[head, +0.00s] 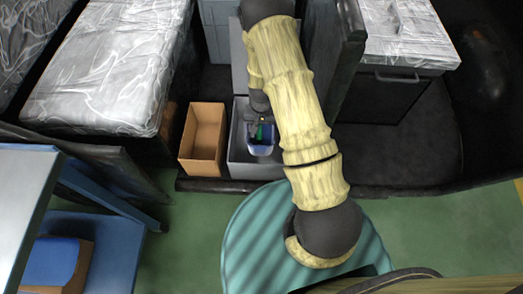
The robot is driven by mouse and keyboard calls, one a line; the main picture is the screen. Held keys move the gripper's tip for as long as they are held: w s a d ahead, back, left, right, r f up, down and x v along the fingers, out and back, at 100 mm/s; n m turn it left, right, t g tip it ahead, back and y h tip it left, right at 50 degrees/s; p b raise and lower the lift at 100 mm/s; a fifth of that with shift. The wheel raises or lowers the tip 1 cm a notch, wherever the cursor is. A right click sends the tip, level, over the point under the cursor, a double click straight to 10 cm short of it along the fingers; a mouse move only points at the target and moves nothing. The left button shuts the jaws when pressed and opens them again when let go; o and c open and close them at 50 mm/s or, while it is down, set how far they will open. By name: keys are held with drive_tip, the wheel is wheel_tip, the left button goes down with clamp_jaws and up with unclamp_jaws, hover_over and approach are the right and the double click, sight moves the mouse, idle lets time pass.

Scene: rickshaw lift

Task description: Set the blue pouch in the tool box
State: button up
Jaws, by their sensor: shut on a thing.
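The tool box seems to be the open grey box (238,157) at the top centre, with a grey panel like a raised lid behind it. My arm reaches forward to it. My gripper (261,124), small and dark, points down over the box opening. It is shut on a small blue item (261,148), which looks like the blue pouch, with a pale lower part and a green patch near it. The item is within the box outline; I cannot tell whether it touches the floor of the box. My arm hides the box's right side.
An open cardboard box (203,134) stands just left of the grey box. A plastic-covered seat (105,65) is further left. A blue shelf stand (75,225) at lower left holds a brown box with a blue thing (52,262). Green floor (185,240) is clear.

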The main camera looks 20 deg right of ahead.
drive_tip(key=shift+f+b, duration=0.9)
drive_tip(key=shift+f, duration=2.2)
drive_tip(key=shift+f+b, duration=0.65)
drive_tip(key=shift+f, duration=1.2)
drive_tip(key=shift+f, duration=0.15)
drive_tip(key=o, duration=0.9)
wheel_tip(320, 180, up, 12)
drive_tip(key=p, duration=0.4)
drive_tip(key=shift+r, duration=0.2)
